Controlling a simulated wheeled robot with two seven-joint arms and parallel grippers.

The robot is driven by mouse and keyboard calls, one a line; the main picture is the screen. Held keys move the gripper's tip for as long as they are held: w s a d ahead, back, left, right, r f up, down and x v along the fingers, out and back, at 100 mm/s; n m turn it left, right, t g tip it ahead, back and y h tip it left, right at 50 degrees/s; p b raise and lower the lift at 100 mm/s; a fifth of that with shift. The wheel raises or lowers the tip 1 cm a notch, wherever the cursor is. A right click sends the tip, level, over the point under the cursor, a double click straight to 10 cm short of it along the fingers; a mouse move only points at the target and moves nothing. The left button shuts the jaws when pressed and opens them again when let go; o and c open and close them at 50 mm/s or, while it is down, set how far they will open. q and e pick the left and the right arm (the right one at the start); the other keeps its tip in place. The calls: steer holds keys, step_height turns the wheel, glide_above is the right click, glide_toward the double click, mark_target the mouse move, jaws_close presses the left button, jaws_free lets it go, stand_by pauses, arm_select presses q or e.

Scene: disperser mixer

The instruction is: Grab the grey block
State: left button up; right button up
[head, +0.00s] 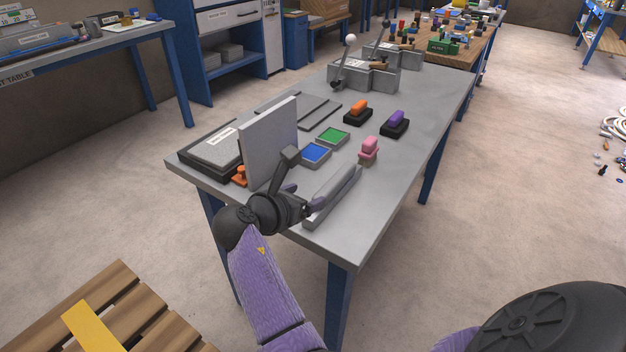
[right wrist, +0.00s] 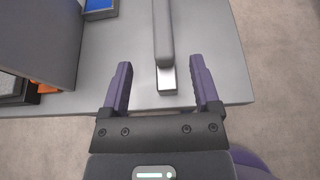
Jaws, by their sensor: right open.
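A long, narrow grey block (head: 335,194) lies near the front right edge of the grey table. My right gripper (head: 302,188) is open and at the near end of this block. In the right wrist view the block (right wrist: 164,35) runs away from me, with a brighter, shiny near end. That near end shows between the two purple fingers of the right gripper (right wrist: 161,82). There is a gap on both sides, and nothing is held. I cannot tell how far the fingers are above the table. My left gripper is not in view.
An upright grey panel (head: 270,143) stands close left of the right gripper. Beyond are a blue square tray (head: 315,153), a green one (head: 333,135), and pink (head: 369,147), orange (head: 358,106) and purple (head: 397,117) pieces. The table's front edge is close.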

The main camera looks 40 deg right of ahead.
mark_target(328, 187)
steer(key=b+x, duration=0.5)
steer(key=x, duration=0.3)
steer(key=shift+d+f, duration=0.15)
steer(key=shift+f, duration=0.1)
steer(key=shift+d, duration=0.25)
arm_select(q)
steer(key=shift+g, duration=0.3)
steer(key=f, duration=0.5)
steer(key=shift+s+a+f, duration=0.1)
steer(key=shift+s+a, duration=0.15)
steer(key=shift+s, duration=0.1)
arm_select(e)
steer(key=shift+r, duration=0.2)
steer(key=c, duration=0.9)
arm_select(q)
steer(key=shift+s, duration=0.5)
arm_select(e)
jaws_close()
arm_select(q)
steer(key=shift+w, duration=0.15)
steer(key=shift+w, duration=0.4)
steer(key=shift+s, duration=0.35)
